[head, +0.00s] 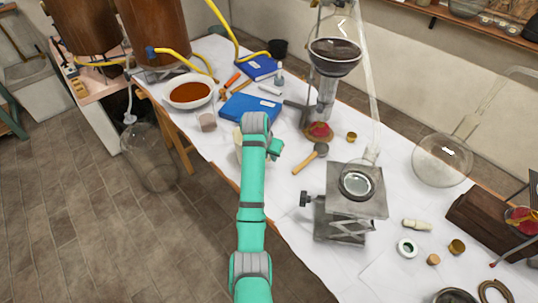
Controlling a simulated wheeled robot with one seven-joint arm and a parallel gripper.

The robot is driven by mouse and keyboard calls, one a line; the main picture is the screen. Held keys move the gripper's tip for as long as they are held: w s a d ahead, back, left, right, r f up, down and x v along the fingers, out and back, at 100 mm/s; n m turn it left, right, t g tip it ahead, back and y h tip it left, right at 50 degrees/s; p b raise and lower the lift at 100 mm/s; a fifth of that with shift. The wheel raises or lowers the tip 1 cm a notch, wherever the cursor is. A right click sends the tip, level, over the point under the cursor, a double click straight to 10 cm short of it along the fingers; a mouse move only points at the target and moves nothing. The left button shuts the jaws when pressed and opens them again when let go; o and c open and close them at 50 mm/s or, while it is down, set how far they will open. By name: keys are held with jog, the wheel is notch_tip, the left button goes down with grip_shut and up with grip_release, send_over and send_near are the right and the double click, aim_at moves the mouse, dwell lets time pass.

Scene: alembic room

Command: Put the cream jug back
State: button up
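A cream-coloured piece (238,138) shows just left of my arm's far end, at the near edge of the white-covered table (220,131). It may be the cream jug, but my arm hides most of it. My gripper (276,149) shows only in part, as a teal piece right of the wrist over the table. Its fingers are hidden behind my arm. I cannot tell whether it is open or touches the cream piece.
A blue book (248,107), a bowl of red-brown liquid (190,92) and a small cup (207,122) lie beyond. A mallet (311,158), a metal lab jack (345,205) and glassware (442,159) stand right. A large glass bottle (150,160) stands on the floor.

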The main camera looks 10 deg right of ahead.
jog(key=shift+o, duration=0.5)
jog(key=shift+r, duration=0.1)
jog(key=shift+r, duration=0.2)
jog(key=v, duration=1.2)
jog(key=shift+f, duration=0.1)
